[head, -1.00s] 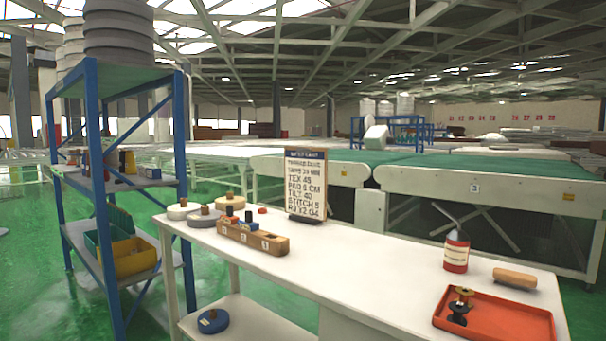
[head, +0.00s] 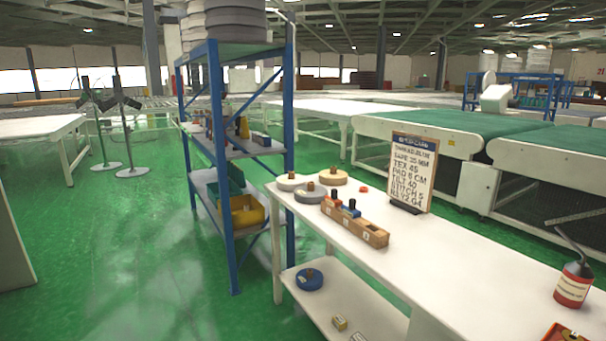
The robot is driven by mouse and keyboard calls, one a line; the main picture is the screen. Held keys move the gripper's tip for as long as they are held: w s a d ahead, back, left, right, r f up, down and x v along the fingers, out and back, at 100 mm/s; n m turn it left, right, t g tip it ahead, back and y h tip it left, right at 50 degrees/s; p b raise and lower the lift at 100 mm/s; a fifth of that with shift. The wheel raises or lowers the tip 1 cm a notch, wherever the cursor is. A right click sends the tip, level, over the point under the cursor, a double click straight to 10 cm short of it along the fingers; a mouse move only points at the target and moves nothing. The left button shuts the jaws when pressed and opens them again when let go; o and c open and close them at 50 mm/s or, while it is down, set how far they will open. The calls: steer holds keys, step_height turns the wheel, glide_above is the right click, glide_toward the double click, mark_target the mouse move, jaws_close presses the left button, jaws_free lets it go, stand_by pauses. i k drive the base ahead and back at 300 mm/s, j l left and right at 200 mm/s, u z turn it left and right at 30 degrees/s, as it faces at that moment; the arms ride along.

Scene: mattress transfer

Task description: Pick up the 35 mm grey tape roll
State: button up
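A grey tape roll (head: 310,196) lies flat on the far left end of the white workbench (head: 440,262), with a small brown piece on top. A white roll (head: 290,182) lies close behind it to the left, and a tan roll (head: 334,178) lies behind it to the right. The rolls' widths cannot be read. My gripper is not in view.
A wooden block (head: 372,232) with small items stands right of the rolls, before a sign board (head: 412,172). A blue roll (head: 310,281) lies on the lower shelf. A blue rack (head: 222,190) stands left of the bench. Green floor (head: 120,260) is open further left.

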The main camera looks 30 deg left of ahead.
mark_target(311, 193)
steer(key=i+j+u, duration=0.2)
steer(key=i, duration=0.3)
steer(key=i+j+u, duration=0.15)
steer(key=i+j, duration=0.15)
steer(key=i, duration=0.2)
steer(key=i+j+u, duration=0.2)
steer(key=i, duration=0.35)
